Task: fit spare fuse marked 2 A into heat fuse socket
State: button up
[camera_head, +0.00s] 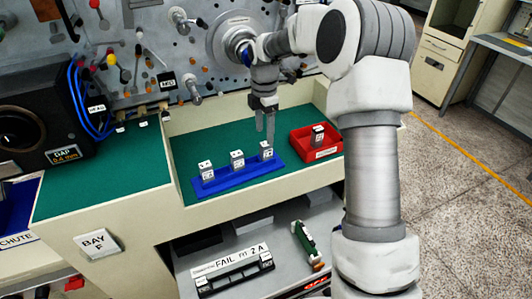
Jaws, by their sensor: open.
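Three grey block-shaped fuses stand upright in a row on a blue rack (238,180): a left one (206,171), a middle one (237,159) and a right one (266,150). Their labels are too small to read. Another similar block (318,134) sits in a red tray (316,153) to the right. My gripper (265,130) points down, open and empty, just above the right fuse. I cannot tell whether it touches. On the lower shelf, a panel (234,272) reads "FAIL FIT 2 A", with dark slots. I cannot tell which opening is the heat fuse socket.
The green bench top (185,139) has a raised cream rim. A black machine with a round opening (35,125) and blue cables stands at left. A small green part (305,243) lies on the lower shelf. A pegboard (210,70) with knobs rises behind. My arm covers the right-middle.

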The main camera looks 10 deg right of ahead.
aim_at(266, 146)
jog(key=shift+w+d+f, duration=0.15)
jog(key=shift+f, duration=1.6)
jog(key=shift+w+d+f, duration=0.1)
jog(key=shift+d+f, duration=0.05)
jog(key=shift+f, duration=1.55)
grip_shut()
